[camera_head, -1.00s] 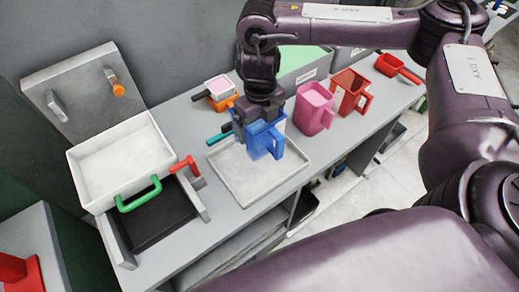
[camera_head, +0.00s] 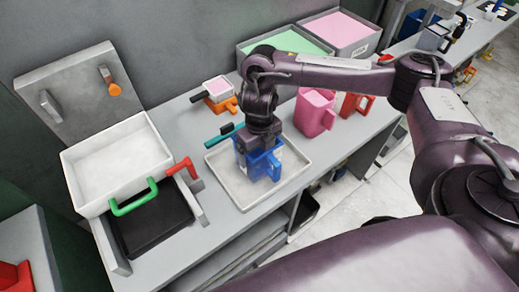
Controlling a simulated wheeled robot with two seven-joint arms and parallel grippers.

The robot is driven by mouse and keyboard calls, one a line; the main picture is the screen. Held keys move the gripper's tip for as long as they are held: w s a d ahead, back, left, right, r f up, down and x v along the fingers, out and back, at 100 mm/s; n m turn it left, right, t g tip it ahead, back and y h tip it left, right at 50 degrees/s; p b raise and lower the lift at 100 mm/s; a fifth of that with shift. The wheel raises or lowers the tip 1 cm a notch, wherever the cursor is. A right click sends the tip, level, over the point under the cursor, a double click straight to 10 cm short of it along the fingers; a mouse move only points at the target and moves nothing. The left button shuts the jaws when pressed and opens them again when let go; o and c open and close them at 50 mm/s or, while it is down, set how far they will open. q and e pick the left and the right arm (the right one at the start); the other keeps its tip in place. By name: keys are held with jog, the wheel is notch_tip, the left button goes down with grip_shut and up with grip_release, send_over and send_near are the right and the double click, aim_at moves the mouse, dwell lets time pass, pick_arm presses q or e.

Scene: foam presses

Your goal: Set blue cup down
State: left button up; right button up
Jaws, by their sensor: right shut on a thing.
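The blue cup (camera_head: 262,164) is upright at the shallow grey-white tray (camera_head: 229,182), near its middle. My right gripper (camera_head: 259,142) is above the cup and shut on its upper part, pointing down. The gripper hides the cup's rim and part of its far side. The cup's base looks to be at the tray floor, but I cannot tell whether it touches. My left gripper is not in view.
A pink pitcher (camera_head: 315,113) and a red pitcher (camera_head: 353,106) stand to the right of the tray. A teal-handled brush (camera_head: 223,133) lies at its back edge. A white basin (camera_head: 115,163) with a green handle is at the left. Bins with green foam (camera_head: 287,43) and pink foam (camera_head: 341,28) stand behind.

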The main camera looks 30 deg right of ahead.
jog(key=shift+f, duration=0.1)
jog(key=o, duration=0.7)
jog(key=shift+o, duration=0.2)
jog(key=shift+w+r, duration=0.1)
jog(key=shift+r, duration=0.35)
notch_tip(320, 180, up, 11)
jog(key=p, duration=0.2)
jog(key=shift+r, duration=0.2)
jog(key=shift+f, duration=0.1)
